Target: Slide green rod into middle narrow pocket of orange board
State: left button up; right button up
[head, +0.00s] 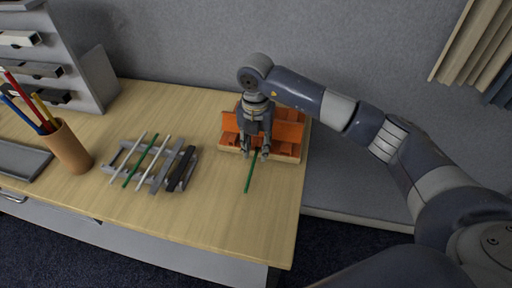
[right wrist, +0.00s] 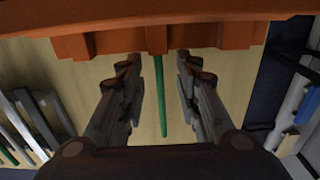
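The orange board (head: 290,132) stands on a pale wooden base at the right end of the table. The green rod (head: 251,172) extends from the board's front edge toward the table's front; its far end is hidden under my right gripper (head: 253,154). In the right wrist view the rod (right wrist: 160,95) runs between the two fingers, with visible gaps on both sides. Its far end meets the middle orange tab of the board (right wrist: 230,32); I cannot tell how deep it sits. My right gripper (right wrist: 158,70) is open there. My left gripper is not in view.
A grey rack (head: 158,178) holds white rods, another green rod (head: 134,165) and a dark block (head: 181,168). A cup (head: 69,148) of pencils and a grey tray (head: 22,160) stand farther left. The table's front right is clear.

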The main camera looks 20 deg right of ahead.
aim_at(256, 154)
notch_tip(256, 154, up, 12)
jog(key=shift+f, duration=0.25)
jog(key=shift+w, duration=0.1)
jog(key=shift+c, duration=0.2)
